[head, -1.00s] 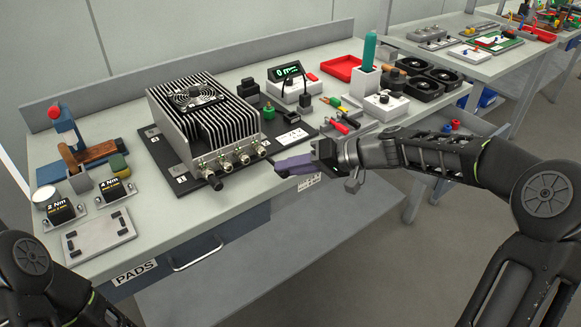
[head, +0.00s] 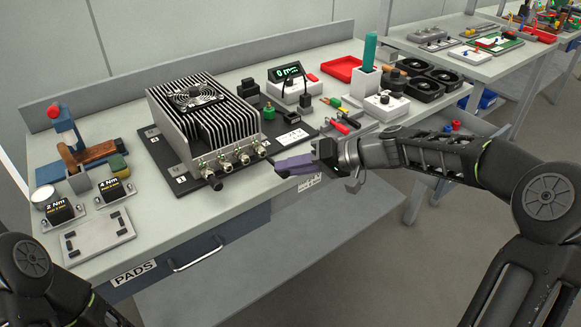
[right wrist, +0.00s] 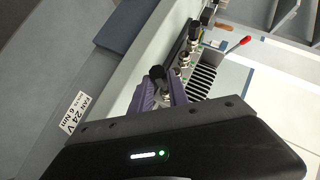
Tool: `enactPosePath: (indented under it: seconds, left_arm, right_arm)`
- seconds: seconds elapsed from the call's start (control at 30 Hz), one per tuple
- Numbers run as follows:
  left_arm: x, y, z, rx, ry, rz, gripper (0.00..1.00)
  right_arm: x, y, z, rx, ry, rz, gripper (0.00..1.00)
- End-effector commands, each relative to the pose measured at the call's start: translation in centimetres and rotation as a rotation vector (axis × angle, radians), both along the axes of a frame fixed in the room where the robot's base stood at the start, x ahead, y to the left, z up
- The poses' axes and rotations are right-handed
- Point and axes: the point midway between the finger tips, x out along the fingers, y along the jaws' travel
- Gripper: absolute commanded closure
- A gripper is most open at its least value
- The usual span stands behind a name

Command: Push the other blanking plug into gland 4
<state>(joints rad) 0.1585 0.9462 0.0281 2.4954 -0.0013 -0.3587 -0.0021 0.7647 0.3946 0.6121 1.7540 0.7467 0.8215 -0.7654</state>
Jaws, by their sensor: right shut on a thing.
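The finned grey box (head: 205,120) has a row of several metal glands along its front edge. The rightmost gland (head: 260,149) is nearest my right gripper. A black plug (head: 215,183) sits at the leftmost gland. My right gripper (head: 276,163), with purple fingers, is shut on a small black blanking plug, just in front of and right of the rightmost gland. The plug (right wrist: 157,73) shows at the fingertips in the right wrist view, close to the glands (right wrist: 185,60). I cannot tell whether it touches a gland. My left gripper is out of view; only my left arm shows.
The box stands on a black base plate (head: 173,170) on the grey bench. Right of it are a small display unit (head: 290,90), screwdrivers, a red tray (head: 342,68) and black fans (head: 425,85). Open space lies in front of the bench edge.

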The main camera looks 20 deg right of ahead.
Motion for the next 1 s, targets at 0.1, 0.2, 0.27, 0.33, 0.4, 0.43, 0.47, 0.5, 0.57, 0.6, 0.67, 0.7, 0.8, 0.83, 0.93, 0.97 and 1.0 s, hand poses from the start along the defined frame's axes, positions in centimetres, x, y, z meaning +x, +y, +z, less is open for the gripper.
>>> enactPosePath:
  seconds: [0.1, 0.2, 0.27, 0.33, 0.4, 0.43, 0.47, 0.5, 0.57, 0.6, 0.67, 0.7, 0.8, 0.83, 0.93, 0.97, 1.0]
  left_arm:
    - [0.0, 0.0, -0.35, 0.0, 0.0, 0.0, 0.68]
    - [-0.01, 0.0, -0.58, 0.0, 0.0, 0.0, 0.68]
    - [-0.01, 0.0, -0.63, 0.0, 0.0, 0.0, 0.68]
    - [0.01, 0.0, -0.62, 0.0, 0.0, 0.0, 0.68]
    - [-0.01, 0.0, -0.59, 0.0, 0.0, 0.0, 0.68]
    - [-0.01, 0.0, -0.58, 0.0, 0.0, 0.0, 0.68]
    - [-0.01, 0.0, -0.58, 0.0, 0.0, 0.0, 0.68]
    - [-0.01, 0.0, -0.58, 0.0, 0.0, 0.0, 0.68]
    - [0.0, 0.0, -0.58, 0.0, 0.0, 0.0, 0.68]
    - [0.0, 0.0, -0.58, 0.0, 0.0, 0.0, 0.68]
    - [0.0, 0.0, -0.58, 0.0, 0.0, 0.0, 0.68]
    - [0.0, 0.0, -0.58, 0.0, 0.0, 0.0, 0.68]
    - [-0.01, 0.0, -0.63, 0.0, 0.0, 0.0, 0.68]
    - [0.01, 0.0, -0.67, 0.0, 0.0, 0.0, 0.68]
    - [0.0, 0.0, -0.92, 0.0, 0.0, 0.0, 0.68]
    - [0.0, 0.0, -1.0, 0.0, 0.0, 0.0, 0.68]
    - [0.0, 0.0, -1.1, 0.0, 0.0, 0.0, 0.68]
  right_arm:
    - [0.01, 0.0, -0.11, 0.0, -0.001, 0.0, 1.0]
    - [0.0, 0.0, -0.11, 0.0, 0.0, 0.0, 1.0]
    - [0.0, 0.0, -0.09, 0.0, 0.0, 0.0, 1.0]
    - [0.0, 0.0, -0.04, 0.0, 0.0, 0.0, 1.0]
    - [0.0, 0.01, 0.0, 0.0, 0.0, 0.0, 1.0]
    - [0.0, 0.0, 0.0, 0.0, 0.0, 0.0, 1.0]
    - [0.0, 0.01, 0.0, 0.0, 0.0, 0.0, 1.0]
    - [0.0, 0.01, 0.0, 0.0, 0.0, 0.0, 1.0]
    - [0.0, 0.01, 0.0, 0.0, 0.0, 0.0, 1.0]
    - [0.0, 0.0, 0.0, 0.0, 0.0, 0.0, 1.0]
    - [0.0, 0.0, 0.0, 0.0, 0.0, 0.0, 1.0]
    - [0.0, 0.01, 0.0, 0.0, 0.0, 0.0, 1.0]
    - [0.0, 0.01, -0.03, 0.0, 0.0, 0.0, 1.0]
    - [0.0, 0.01, -0.05, 0.0, 0.0, 0.0, 1.0]
    - [0.01, 0.02, -0.1, 0.0, -0.001, 0.0, 1.0]
    - [0.01, 0.02, -0.11, 0.0, -0.001, 0.0, 1.0]
    - [0.01, 0.02, -0.11, 0.0, -0.001, 0.0, 1.0]
